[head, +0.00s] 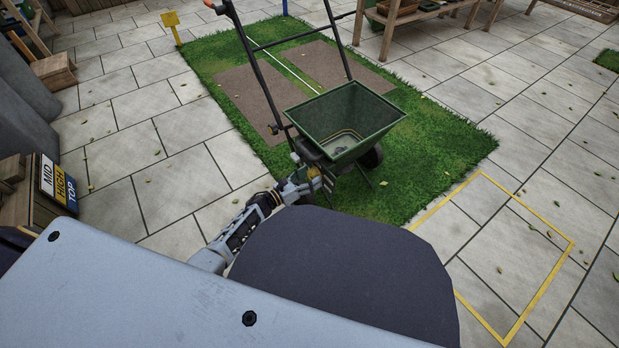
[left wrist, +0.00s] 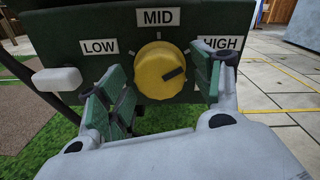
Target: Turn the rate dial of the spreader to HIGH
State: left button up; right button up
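The green spreader (head: 345,118) stands on the grass in the head view, with its hopper open. In the left wrist view its dark green panel (left wrist: 100,25) carries LOW, MID and HIGH labels. The yellow rate dial (left wrist: 155,68) sits below MID, and its dark pointer mark points right and slightly up, towards the HIGH side (left wrist: 220,43). My left gripper (left wrist: 160,88) is open, with green-padded fingers on either side of the dial. I cannot tell whether the pads touch it. It also shows at the spreader in the head view (head: 314,180). My right gripper is not in view.
A white lever (left wrist: 57,80) sticks out left of the dial. A wheel (head: 370,157) and tall handle bars belong to the spreader. A board reading MID, HIGH, TOP (head: 59,184) stands at left. A yellow outline (head: 505,205) marks clear paving at right. A wooden bench (head: 420,12) stands behind.

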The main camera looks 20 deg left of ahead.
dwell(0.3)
pick_arm(q)
jog(key=v, duration=1.2)
dwell(0.4)
jog(key=shift+r, duration=0.1)
dwell(0.5)
